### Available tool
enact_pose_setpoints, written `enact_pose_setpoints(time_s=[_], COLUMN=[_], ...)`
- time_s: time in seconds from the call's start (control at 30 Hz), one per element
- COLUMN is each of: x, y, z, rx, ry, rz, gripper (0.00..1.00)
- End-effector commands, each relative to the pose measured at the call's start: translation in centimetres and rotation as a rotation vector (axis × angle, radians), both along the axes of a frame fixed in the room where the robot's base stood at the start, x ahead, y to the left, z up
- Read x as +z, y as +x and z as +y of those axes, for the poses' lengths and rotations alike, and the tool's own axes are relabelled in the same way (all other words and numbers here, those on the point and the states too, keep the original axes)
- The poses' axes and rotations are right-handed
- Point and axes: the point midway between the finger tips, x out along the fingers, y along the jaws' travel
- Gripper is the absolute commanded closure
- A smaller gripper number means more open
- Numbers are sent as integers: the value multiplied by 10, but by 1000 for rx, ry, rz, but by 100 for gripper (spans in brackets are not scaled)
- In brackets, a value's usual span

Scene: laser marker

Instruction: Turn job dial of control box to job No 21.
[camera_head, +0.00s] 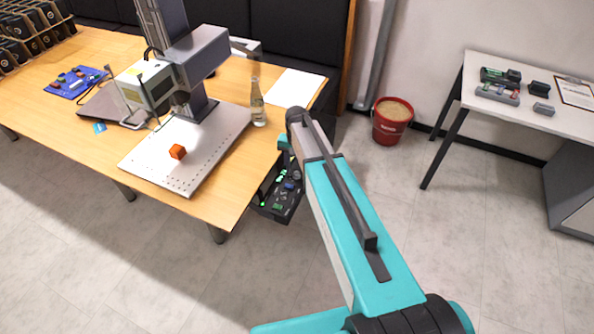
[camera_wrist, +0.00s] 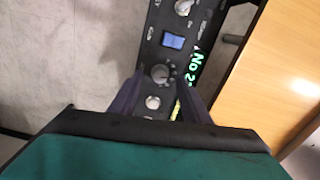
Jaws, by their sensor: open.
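The control box (camera_wrist: 172,22) is a black panel hanging beside the wooden table's edge; it also shows in the head view (camera_head: 277,200), partly behind my arm. In the wrist view its job dial (camera_wrist: 161,74) is a dark round knob with a light centre. My gripper (camera_wrist: 164,92) is open, with one dark finger on each side close to the dial; I cannot tell if they touch it. A green display (camera_wrist: 196,68) reads "No 2" and a further digit that I cannot read, partly hidden by the right finger. A blue switch (camera_wrist: 173,41) sits above the dial.
A red bucket (camera_head: 391,122) stands by the wall. A white side table (camera_head: 540,122) is at right. Floor between is clear.

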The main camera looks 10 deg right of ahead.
Motion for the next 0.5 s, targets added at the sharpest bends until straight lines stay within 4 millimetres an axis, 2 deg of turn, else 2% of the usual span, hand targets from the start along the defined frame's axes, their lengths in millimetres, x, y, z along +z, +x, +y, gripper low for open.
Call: enact_pose_setpoints(time_s=[0.5], x=[57], y=[0], z=[0], rx=[0], ry=[0], rz=[-2], gripper=[57])
